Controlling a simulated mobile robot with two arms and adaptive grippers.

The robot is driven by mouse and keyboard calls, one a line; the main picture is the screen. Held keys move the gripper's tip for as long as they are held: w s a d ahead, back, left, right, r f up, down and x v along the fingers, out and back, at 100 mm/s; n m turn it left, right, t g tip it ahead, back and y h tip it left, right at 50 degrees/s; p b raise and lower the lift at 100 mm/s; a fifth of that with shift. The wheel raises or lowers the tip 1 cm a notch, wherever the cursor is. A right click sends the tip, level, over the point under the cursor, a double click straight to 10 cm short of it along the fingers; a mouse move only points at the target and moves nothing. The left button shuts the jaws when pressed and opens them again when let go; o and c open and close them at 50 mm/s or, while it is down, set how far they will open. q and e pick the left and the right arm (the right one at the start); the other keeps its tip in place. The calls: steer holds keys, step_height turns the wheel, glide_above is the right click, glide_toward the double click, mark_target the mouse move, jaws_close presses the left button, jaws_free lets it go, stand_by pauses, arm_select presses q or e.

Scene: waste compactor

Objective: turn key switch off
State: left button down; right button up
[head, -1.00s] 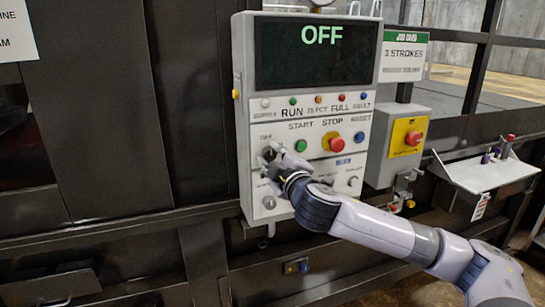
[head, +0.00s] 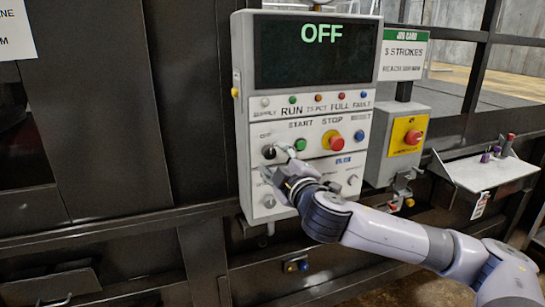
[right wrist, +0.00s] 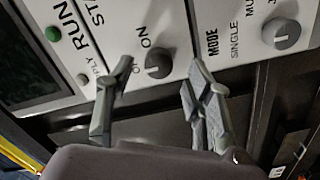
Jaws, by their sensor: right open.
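The key switch (head: 269,152) is a dark round knob on the left of the white control panel (head: 245,90), below the display (head: 318,52), which reads OFF. In the right wrist view the switch (right wrist: 158,65) has OFF and ON labels beside it. My right gripper (head: 278,162) is open and empty in front of the panel, just below and right of the switch in the head view. In the right wrist view its fingers (right wrist: 152,80) are spread, with the switch showing beyond and between them. I cannot tell whether a finger touches the panel. My left gripper is not in view.
A mode knob (right wrist: 282,33) sits on the same panel. The green start button (head: 301,145) and red stop button (head: 336,142) are close to my gripper. A yellow-plated emergency box (head: 405,138) and a shelf (head: 487,172) stand to the right.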

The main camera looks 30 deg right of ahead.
steer(key=v, duration=0.4)
steer(key=shift+s, duration=0.25)
